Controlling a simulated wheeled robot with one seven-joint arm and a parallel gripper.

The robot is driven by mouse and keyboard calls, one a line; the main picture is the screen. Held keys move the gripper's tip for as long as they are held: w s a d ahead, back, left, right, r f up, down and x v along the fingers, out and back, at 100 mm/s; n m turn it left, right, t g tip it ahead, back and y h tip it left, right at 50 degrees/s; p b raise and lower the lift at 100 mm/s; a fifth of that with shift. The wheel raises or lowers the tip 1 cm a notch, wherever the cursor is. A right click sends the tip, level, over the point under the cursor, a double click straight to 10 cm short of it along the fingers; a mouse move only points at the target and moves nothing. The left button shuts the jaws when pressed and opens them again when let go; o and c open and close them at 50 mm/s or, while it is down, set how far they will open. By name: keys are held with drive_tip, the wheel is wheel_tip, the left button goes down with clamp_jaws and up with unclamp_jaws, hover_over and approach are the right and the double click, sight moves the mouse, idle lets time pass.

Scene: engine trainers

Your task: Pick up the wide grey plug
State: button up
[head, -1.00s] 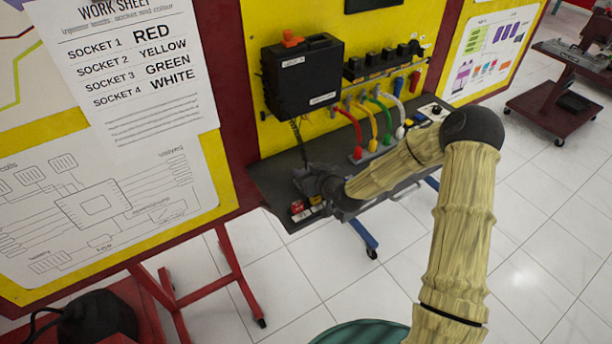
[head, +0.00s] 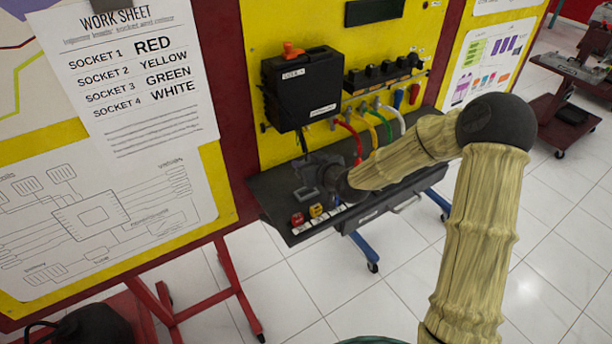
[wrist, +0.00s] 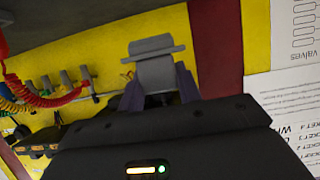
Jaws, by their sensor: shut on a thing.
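The wide grey plug (wrist: 156,62) shows in the wrist view, sticking out beyond the fingers with its broad end and side tabs clear. My gripper (wrist: 158,94) is shut on it, with one dark finger on each side. In the head view my gripper (head: 315,172) is over the dark shelf (head: 270,192), beneath the black box. A small grey shape (head: 304,193) shows just under the gripper there; I cannot tell whether it is the plug or part of the shelf.
The black box (head: 302,88) hangs on the yellow board above. Red, yellow, green and white leads (head: 385,122) hang right of it. Open floor lies in front.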

drive_tip(key=shift+r, duration=1.05)
drive_tip(key=shift+a, duration=0.1)
